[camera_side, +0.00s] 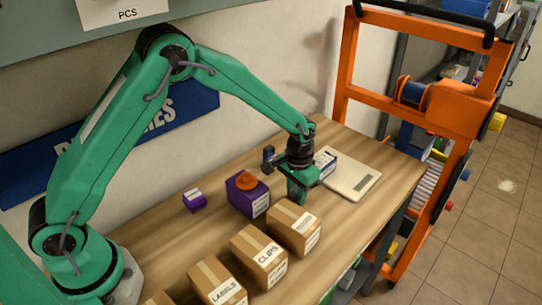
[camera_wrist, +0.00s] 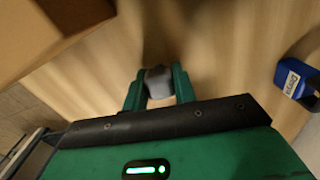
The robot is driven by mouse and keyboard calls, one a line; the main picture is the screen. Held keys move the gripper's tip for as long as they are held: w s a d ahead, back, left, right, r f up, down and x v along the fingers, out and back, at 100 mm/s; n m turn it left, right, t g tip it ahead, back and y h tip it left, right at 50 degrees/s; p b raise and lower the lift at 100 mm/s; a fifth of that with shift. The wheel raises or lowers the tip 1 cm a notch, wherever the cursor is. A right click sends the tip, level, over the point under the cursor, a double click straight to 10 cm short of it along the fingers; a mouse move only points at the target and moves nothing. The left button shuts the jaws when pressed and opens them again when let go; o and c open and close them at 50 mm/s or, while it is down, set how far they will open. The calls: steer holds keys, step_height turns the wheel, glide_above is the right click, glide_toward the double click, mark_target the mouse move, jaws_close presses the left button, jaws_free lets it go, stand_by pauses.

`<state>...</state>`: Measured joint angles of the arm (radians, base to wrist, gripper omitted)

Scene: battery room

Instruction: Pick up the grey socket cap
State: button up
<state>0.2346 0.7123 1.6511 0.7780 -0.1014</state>
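The grey socket cap (camera_wrist: 157,78) is a small rounded grey piece in the wrist view, between the two green fingers of my gripper (camera_wrist: 158,90). It fills the gap, and a finger lies against it on each side. I cannot tell whether it rests on the wood or is just clear of it. In the side view my gripper (camera_side: 298,192) points down low over the table, behind the cardboard boxes. The cap is hidden there.
Cardboard boxes (camera_side: 259,255) line the front of the wooden table. A purple box (camera_side: 248,203) with an orange piece (camera_side: 246,181) on top and a small purple box (camera_side: 194,200) stand left.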

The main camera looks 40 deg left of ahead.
mark_target(296, 189)
steer(key=shift+c, duration=1.3)
steer(key=shift+r, duration=0.1)
step_height(296, 189, up, 10)
steer(key=shift+f, duration=0.1)
